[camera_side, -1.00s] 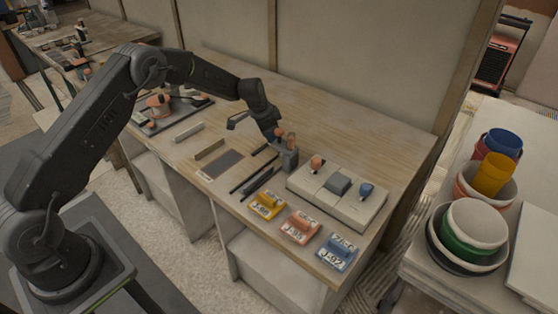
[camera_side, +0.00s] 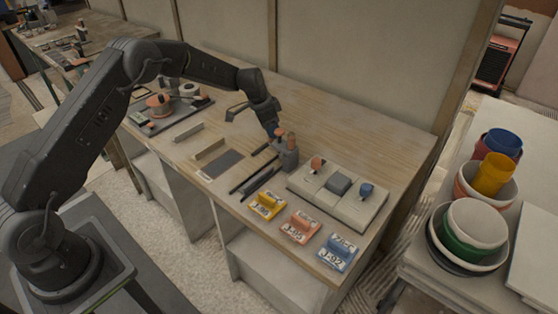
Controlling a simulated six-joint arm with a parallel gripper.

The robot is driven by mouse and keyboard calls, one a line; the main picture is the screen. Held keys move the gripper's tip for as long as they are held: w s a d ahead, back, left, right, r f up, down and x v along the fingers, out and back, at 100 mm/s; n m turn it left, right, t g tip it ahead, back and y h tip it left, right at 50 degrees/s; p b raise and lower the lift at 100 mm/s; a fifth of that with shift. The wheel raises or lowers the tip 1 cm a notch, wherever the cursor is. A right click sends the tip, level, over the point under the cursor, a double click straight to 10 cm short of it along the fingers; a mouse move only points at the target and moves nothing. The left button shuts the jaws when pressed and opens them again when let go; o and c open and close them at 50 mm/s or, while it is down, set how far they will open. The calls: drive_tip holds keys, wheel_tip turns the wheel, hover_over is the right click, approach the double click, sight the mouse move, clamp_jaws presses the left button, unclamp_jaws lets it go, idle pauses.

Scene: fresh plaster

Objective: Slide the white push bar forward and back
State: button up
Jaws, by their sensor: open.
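A pale bar (camera_side: 189,132) lies on the wooden bench left of centre, behind a dark flat pad. A second, tan bar (camera_side: 209,150) lies along the back edge of that pad. I cannot tell for certain which is the white push bar; the first is the whiter. My gripper (camera_side: 273,137) is open, pointing down over the bench, right of both bars and apart from them.
Dark rails (camera_side: 258,178) lie in front of the gripper. A pale panel with coloured knobs (camera_side: 336,193) stands at right. Yellow (camera_side: 266,204), orange (camera_side: 299,226) and blue (camera_side: 337,251) labelled blocks line the front edge. A dark tray (camera_side: 178,117) is at left. Bare wood lies behind.

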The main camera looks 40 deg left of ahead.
drive_tip(key=shift+r, duration=2.6)
drive_tip(key=shift+r, duration=0.1)
